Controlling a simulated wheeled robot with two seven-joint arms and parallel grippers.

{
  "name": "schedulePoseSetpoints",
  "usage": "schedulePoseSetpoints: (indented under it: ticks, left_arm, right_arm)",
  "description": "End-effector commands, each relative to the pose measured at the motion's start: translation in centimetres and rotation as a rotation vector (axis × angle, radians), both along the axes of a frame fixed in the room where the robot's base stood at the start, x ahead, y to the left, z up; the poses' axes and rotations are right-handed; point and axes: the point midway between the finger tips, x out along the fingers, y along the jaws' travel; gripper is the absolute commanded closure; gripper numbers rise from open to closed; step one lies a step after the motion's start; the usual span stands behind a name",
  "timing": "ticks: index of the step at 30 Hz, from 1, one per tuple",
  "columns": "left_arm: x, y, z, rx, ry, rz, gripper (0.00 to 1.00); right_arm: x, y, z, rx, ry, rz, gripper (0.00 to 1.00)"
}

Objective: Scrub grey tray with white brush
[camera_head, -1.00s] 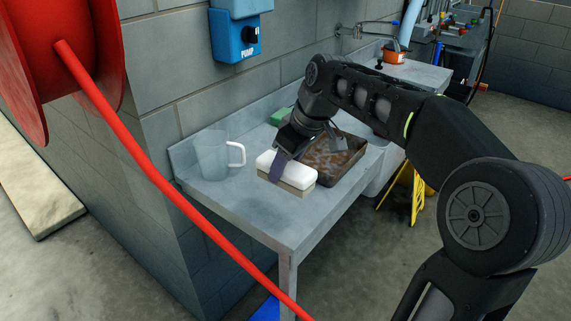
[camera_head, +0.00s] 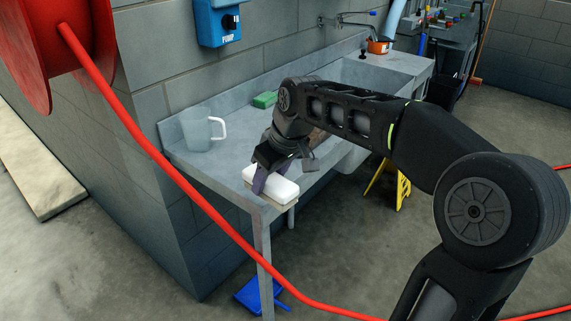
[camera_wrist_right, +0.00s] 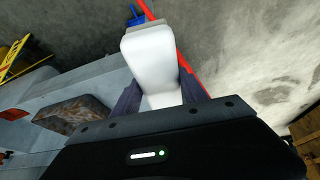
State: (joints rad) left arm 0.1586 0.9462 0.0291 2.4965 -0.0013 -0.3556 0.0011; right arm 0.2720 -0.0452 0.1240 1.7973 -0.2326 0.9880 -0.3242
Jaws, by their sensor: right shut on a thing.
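The white brush (camera_head: 284,188) has a white body and beige bristles on its underside. It is in my right gripper (camera_head: 263,180), whose dark purple fingers are shut on its sides. In the head view the brush overlaps the front corner of the metal table. In the right wrist view the brush's white top (camera_wrist_right: 155,55) lies between both fingers (camera_wrist_right: 160,92). The grey tray (camera_wrist_right: 75,113), with brown soiling inside, lies on the table apart from the brush. In the head view my arm hides most of the tray (camera_head: 318,140). My left gripper is out of view.
A clear jug (camera_head: 197,130) stands at the table's left end, and a green sponge (camera_head: 264,99) lies near the wall. A red hose (camera_head: 185,185) runs in front of the table (camera_head: 225,158). A yellow sign (camera_head: 388,184) and a blue object (camera_head: 262,296) are on the floor.

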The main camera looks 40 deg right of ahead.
Motion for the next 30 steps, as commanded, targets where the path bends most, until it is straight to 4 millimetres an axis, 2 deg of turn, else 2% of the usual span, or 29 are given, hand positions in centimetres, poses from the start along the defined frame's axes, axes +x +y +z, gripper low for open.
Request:
schedulePoseSetpoints:
  ticks: [12, 16, 21, 30]
  left_arm:
    - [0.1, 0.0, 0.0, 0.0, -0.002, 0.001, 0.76]
    - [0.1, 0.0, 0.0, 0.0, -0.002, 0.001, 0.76]
    - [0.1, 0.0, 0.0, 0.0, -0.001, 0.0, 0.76]
    - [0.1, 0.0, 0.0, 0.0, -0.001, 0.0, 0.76]
  right_arm:
    - [2.1, 9.1, -7.1, -0.006, -0.001, -0.136, 0.82]
    - [2.6, 11.8, -8.9, 0.0, -0.009, -0.172, 0.82]
    - [2.9, 13.0, -9.6, 0.006, -0.017, -0.198, 0.82]
    - [2.9, 12.9, -9.6, 0.007, -0.017, -0.2, 0.82]
